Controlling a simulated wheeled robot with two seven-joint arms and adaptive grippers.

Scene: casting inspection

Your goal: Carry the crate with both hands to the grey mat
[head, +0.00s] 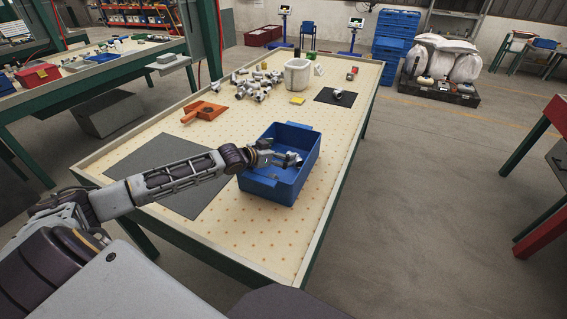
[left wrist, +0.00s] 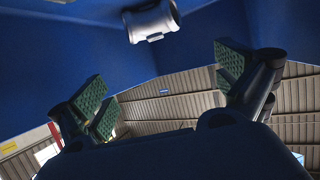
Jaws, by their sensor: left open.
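The blue crate (head: 266,188) stands on the perforated work table, to the right of the large grey mat (head: 190,160). Its wall also fills much of the left wrist view (left wrist: 70,55). My left gripper (head: 275,157) reaches over the crate's left side, with its fingers at the crate's opening. In the left wrist view the gripper (left wrist: 165,85) has its green-padded fingers spread wide, with nothing between them. A grey metal casting (head: 292,159) lies inside the crate; it also shows in the left wrist view (left wrist: 152,20). My right gripper is not in view.
Several castings (head: 255,83) are piled near a white bin (head: 298,75). A small dark mat (head: 336,96) holds one part. The table is clear in front of the crate and to its right.

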